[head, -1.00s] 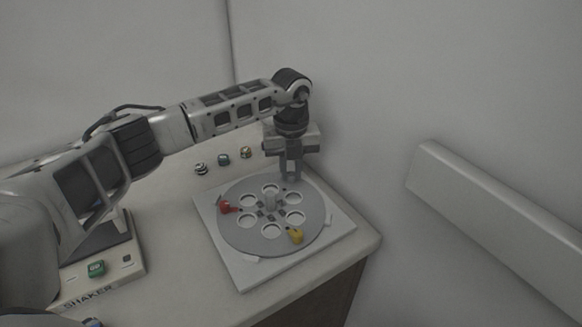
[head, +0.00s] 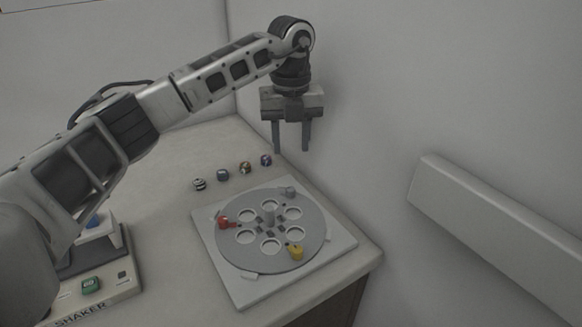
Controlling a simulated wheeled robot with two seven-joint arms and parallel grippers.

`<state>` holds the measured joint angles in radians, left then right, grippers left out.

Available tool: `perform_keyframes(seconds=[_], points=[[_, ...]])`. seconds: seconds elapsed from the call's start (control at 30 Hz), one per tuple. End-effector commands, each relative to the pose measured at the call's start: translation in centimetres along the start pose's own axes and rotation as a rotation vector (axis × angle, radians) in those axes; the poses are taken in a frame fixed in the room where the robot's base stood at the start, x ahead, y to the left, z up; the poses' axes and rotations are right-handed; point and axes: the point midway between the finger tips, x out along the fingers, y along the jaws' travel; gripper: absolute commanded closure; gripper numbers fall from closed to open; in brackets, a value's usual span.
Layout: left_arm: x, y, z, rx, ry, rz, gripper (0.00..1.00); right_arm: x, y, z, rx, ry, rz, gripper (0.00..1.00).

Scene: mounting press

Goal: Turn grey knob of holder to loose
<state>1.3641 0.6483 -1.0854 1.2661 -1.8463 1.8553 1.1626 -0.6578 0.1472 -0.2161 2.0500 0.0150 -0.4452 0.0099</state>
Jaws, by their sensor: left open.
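The holder is a round grey disc (head: 307,251) with several round holes, lying on a white square plate (head: 236,288). A small grey knob (head: 289,192) sits at its far edge. A red knob (head: 224,222) is at its left edge and a yellow knob (head: 296,252) at its near edge. A grey post (head: 269,212) stands at the centre. My left gripper (head: 291,149) is open and empty, pointing down, above and apart from the grey knob. The right gripper is not in view.
Several small round pieces, one of them blue (head: 266,160), stand in a row behind the holder. A shaker (head: 97,279) is at the left. The table's right edge lies close to the plate. A pale ledge (head: 490,225) is on the right wall.

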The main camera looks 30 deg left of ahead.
Motion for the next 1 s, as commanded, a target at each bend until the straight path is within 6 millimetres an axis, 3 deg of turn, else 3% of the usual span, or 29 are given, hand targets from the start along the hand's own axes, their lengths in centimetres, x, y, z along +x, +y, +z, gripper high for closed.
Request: perform_keyframes(seconds=[0.1, 0.3, 1.0], points=[[-2.3, -0.1, 0.0, 0.000, -0.001, -0.003, 0.59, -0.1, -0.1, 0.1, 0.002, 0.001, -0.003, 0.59], [-4.4, 0.0, 0.0, 0.000, 0.000, -0.001, 0.59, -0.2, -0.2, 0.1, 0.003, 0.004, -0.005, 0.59], [-4.7, 0.0, 0.0, 0.000, 0.001, 0.000, 0.59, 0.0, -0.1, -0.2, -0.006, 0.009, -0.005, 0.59]])
